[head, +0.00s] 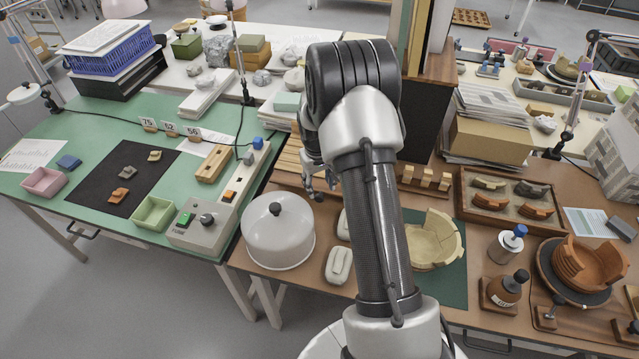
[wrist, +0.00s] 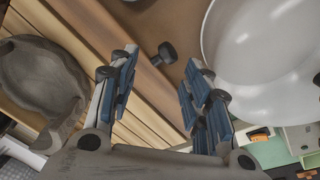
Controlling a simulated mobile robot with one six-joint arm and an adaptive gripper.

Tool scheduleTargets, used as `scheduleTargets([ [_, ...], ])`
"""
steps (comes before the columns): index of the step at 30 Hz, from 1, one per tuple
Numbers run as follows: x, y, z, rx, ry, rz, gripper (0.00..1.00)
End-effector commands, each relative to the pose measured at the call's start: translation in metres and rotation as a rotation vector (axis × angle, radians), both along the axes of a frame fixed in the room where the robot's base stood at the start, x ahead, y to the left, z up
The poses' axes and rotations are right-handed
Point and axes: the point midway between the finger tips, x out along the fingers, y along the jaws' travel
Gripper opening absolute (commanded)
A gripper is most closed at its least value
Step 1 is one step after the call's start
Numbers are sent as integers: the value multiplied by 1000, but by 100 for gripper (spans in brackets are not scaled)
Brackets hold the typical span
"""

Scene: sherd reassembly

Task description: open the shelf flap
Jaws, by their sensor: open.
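The shelf flap appears to be the slatted light wood front with a brown border, seen in the wrist view (wrist: 60,30) and partly in the head view (head: 287,163). A small black knob (wrist: 162,54) stands out by the brown border in the wrist view. My gripper (wrist: 160,78) is open, its two blue-padded fingers pointing towards the knob, one on each side of it. Nothing is between the pads that I can see as held; whether a finger touches the knob I cannot tell. In the head view my gripper (head: 318,187) is small and partly hidden by my arm.
A white dome cover (head: 278,240) with a black knob stands close in front of my gripper; it also fills the wrist view's upper right (wrist: 262,60). A control box (head: 205,222) stands left, a pale partial bowl (head: 440,243) and sherd tray (head: 510,218) right.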

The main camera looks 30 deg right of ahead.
Motion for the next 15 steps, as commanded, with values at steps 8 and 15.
scheduleTargets([
  [8, -3, 4, 42, -2, -5, 1, 44],
  [15, -8, 9, 91, -2, -4, 1, 44],
])
